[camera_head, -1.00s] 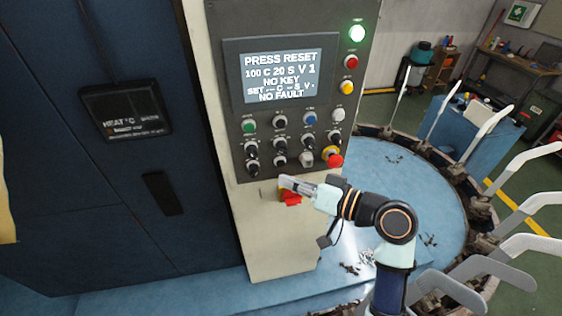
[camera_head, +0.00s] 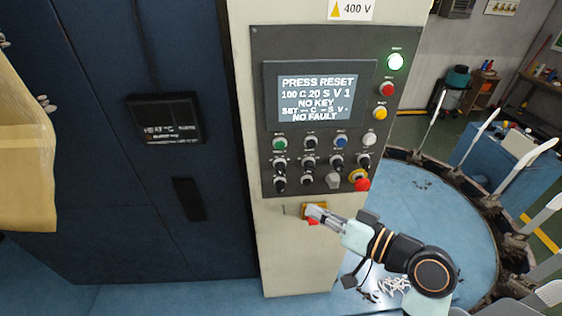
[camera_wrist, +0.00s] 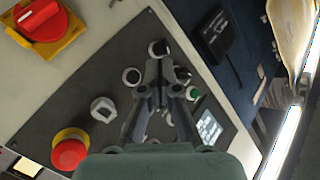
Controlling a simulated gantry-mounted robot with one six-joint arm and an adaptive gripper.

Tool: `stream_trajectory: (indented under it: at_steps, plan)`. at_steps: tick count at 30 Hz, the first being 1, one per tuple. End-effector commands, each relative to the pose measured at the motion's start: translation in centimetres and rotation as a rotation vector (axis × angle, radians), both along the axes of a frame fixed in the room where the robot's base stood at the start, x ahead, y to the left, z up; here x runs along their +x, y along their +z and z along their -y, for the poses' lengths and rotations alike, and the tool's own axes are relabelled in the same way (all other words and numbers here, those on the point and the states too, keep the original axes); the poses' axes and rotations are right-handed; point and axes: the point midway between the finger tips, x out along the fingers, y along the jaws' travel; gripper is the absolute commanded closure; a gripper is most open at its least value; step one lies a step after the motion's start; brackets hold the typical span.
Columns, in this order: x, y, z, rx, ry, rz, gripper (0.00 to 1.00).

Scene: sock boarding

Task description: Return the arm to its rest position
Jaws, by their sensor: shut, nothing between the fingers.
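My gripper (camera_head: 314,211) is shut and empty at the end of my arm in the head view. In that view it overlaps the red and yellow switch (camera_head: 313,221) low on the cream cabinet column, below the control panel (camera_head: 262,150). In the wrist view my gripper (camera_wrist: 158,68) shows its fingers together in front of the panel's knobs. The red and yellow switch (camera_wrist: 40,22) stands apart from the fingers at the upper left there. Whether the fingertips touch any knob cannot be told.
The panel screen (camera_head: 318,98) reads "PRESS RESET" and "NO KEY". A red emergency button (camera_head: 362,184) juts out at its lower right. White sock forms (camera_head: 524,164) ring the blue round table (camera_head: 440,225) at right. Tan cloth (camera_head: 25,150) hangs at left.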

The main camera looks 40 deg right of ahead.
Motion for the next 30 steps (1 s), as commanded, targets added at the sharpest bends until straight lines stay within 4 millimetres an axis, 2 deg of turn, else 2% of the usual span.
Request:
stream_trajectory:
  at_steps: [6, 8, 11, 14, 15, 18, 21, 24, 30]
  plan:
    - [0.0, 0.0, -0.1, -0.001, 0.001, -0.001, 1.00]
    - [0.6, 0.1, -1.2, -0.017, 0.009, -0.015, 1.00]
    - [2.4, -0.1, -6.1, -0.094, 0.034, -0.079, 1.00]
    - [3.8, 0.1, -14.2, -0.245, 0.055, -0.167, 1.00]
    - [3.7, 0.3, -17.4, -0.314, 0.055, -0.195, 1.00]
    - [2.2, 1.5, -23.5, -0.465, 0.037, -0.234, 1.00]
    - [0.0, 2.9, -27.1, -0.572, 0.006, -0.239, 1.00]
    - [-1.6, 3.9, -28.6, -0.627, -0.022, -0.236, 1.00]
    - [-2.2, 3.9, -28.9, -0.646, -0.040, -0.234, 1.00]
